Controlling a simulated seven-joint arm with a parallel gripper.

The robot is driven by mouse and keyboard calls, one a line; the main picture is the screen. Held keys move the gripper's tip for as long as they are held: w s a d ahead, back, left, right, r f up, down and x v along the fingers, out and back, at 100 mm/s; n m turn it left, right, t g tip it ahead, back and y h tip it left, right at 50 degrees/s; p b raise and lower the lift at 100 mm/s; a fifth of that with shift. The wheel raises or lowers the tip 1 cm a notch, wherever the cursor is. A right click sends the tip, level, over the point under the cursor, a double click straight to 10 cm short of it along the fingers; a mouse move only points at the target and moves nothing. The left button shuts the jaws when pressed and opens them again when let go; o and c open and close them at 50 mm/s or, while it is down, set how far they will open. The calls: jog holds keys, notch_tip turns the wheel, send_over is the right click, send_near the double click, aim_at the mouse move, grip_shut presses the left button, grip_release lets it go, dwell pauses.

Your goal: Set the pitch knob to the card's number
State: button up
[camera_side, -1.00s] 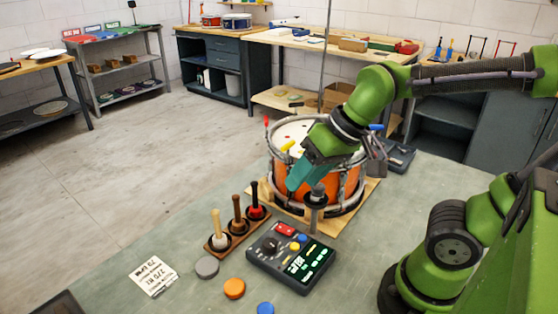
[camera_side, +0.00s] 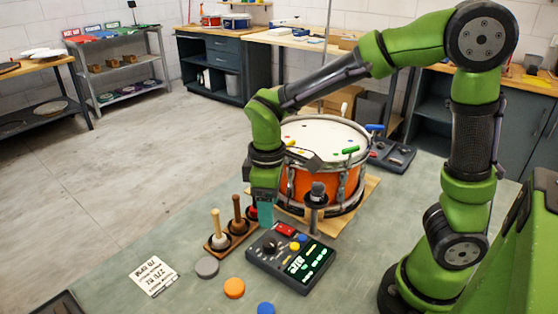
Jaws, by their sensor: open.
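The dark control box (camera_side: 291,258) lies on the bench, with a black knob (camera_side: 270,245) at its left, red, yellow and blue buttons, and a lit green display (camera_side: 308,262). The white card (camera_side: 154,275) lies flat at the left with printed lines; one seems to read 270, but the text is small and upside down. My gripper (camera_side: 265,222) points down just above and behind the box's knob end, apart from the knob as far as I can see. It is open; its teal fingers overlap in this view. It partly hides the red-topped mallet.
An orange drum (camera_side: 320,185) stands on a wooden board behind the box. A wooden rack (camera_side: 230,238) with upright mallets is close left of my gripper. Grey (camera_side: 207,267), orange (camera_side: 234,288) and blue discs (camera_side: 265,309) lie in front. A short post (camera_side: 316,200) stands behind the box.

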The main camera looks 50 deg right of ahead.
aim_at(270, 242)
notch_tip(270, 242, down, 10)
jog(key=shift+f, duration=0.25)
jog(key=c, duration=1)
jog(key=shift+c, duration=0.2)
jog(key=shift+m, duration=0.4)
jog(key=m, duration=0.5)
jog(key=shift+m, duration=0.3)
jog(key=m, duration=0.5)
jog(key=shift+m, duration=0.3)
